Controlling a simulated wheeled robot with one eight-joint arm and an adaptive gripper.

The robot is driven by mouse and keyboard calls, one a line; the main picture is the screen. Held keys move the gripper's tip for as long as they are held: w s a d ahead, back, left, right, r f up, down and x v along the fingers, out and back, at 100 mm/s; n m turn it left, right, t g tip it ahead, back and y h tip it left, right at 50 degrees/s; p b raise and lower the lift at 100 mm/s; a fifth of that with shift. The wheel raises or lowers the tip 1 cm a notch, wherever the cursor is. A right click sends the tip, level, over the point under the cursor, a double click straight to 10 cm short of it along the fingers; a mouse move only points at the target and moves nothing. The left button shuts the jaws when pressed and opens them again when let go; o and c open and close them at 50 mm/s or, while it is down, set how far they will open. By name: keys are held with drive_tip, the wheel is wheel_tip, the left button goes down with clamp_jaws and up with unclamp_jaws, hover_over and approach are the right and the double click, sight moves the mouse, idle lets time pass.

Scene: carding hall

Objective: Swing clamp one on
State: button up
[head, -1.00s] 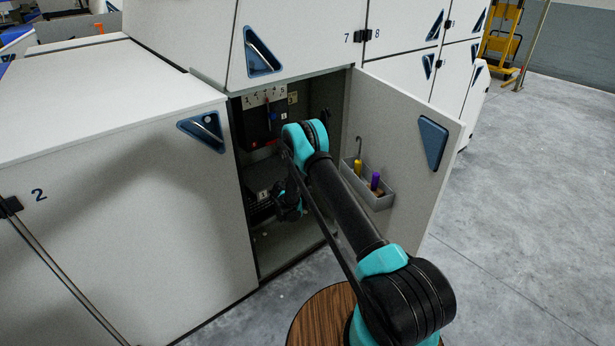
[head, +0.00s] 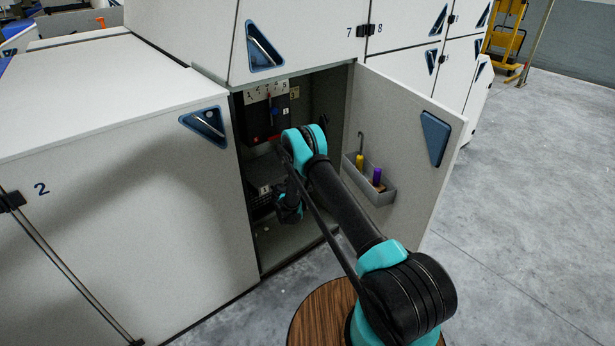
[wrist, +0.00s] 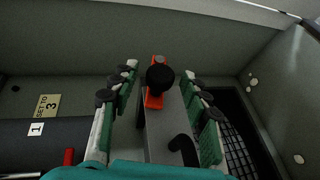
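A red-orange lever (wrist: 152,101) with a round black knob (wrist: 160,77) stands on a grey bar (wrist: 160,135) inside the open cabinet, in the wrist view. My gripper (wrist: 158,82) has its two green fingers apart, one on each side of the knob. I see gaps beside the knob, and no clear contact. In the head view my gripper (head: 290,208) is low inside the cabinet, beside a small label "1" (head: 264,189). The lever is hidden there behind my arm. No number shows on the lever itself.
The cabinet door (head: 405,140) stands open on the right, with a grey tray (head: 372,185) holding yellow and purple-handled tools. A "set to 3" plate (wrist: 46,106) is at the wrist view's left. A black grid (wrist: 238,140) lies to the right of the fingers.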

drive_tip(key=v, duration=0.7)
drive_tip(key=shift+s, duration=0.25)
drive_tip(key=shift+a, duration=0.15)
